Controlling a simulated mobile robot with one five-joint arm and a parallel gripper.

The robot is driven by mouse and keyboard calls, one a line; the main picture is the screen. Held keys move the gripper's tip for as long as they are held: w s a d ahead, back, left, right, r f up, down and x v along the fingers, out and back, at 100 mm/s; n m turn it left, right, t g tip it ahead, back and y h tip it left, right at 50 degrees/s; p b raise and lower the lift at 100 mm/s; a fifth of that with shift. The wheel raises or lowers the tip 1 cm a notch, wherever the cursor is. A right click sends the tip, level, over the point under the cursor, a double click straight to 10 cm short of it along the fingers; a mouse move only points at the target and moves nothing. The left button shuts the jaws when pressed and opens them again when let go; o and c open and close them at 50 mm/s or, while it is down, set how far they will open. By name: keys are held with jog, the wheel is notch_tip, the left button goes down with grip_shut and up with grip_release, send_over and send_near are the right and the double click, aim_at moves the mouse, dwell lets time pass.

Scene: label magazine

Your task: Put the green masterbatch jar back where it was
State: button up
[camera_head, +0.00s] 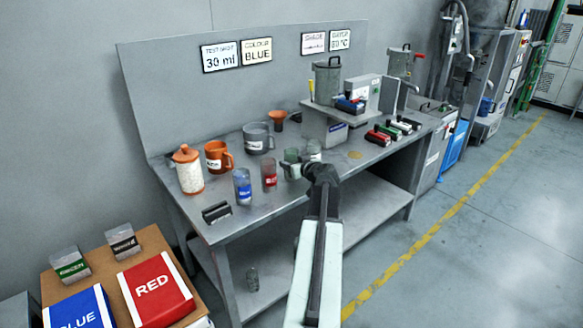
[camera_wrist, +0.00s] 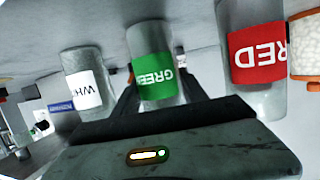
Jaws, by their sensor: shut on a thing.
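The green masterbatch jar (camera_wrist: 153,70) is a clear jar with a green label, upside down in the wrist view. My gripper (camera_wrist: 157,92) is shut on it, one dark finger on each side. In the head view the green jar (camera_head: 291,156) is in the row of jars on the grey bench (camera_head: 345,168), partly hidden by my gripper (camera_head: 295,170). The white-labelled jar (camera_wrist: 84,80) and the red-labelled jar (camera_wrist: 258,60) stand on either side of it. I cannot tell whether its base touches the bench.
A blue jar (camera_head: 242,187) and a black block (camera_head: 216,212) are at the bench's left front. An orange mug (camera_head: 217,157), a grey mug (camera_head: 257,138) and an orange-lidded jug (camera_head: 188,170) stand behind. A raised shelf (camera_head: 327,108) holds equipment. Bare bench lies right of the jars.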

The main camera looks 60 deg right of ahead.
jog(key=shift+d+f, duration=0.1)
jog(key=shift+f, duration=0.1)
jog(key=o, duration=1.5)
jog(key=shift+r, duration=0.1)
jog(key=shift+r, duration=0.15)
jog(key=p+v, duration=0.3)
jog(key=v, duration=0.9)
jog(key=shift+p, duration=0.3)
